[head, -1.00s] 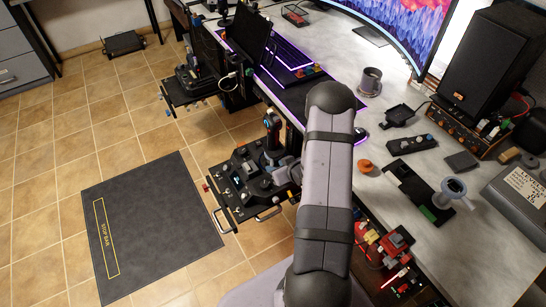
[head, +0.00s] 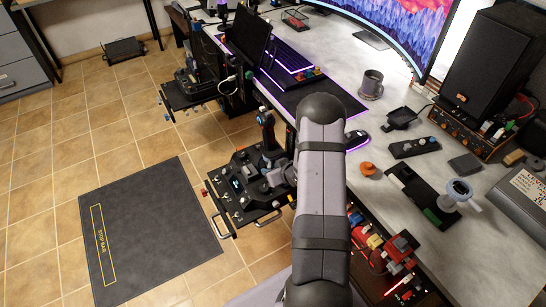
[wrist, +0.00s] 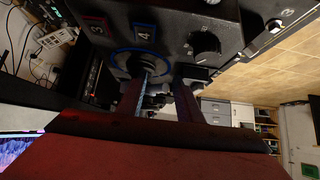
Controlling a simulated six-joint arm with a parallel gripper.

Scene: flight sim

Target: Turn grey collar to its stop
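In the wrist view, a dark panel (wrist: 180,22) with red "3" and blue "4" labels fills the top. A round grey collar (wrist: 137,63) with a blue ring around it sits on the panel below the labels. My gripper (wrist: 162,78) points at the panel, and its two fingers stand apart with a gap between them. The left finger is close to the collar; I cannot tell if it touches. The right finger is to the collar's right. In the head view my arm hides the gripper, and I cannot make out this collar there.
A black knob (wrist: 205,42) is right of the collar in the wrist view. In the head view, a joystick panel (head: 245,185) is left of my arm. A mug (head: 371,84) and a ring-shaped fixture (head: 460,190) stand on the desk. The floor mat (head: 150,235) is clear.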

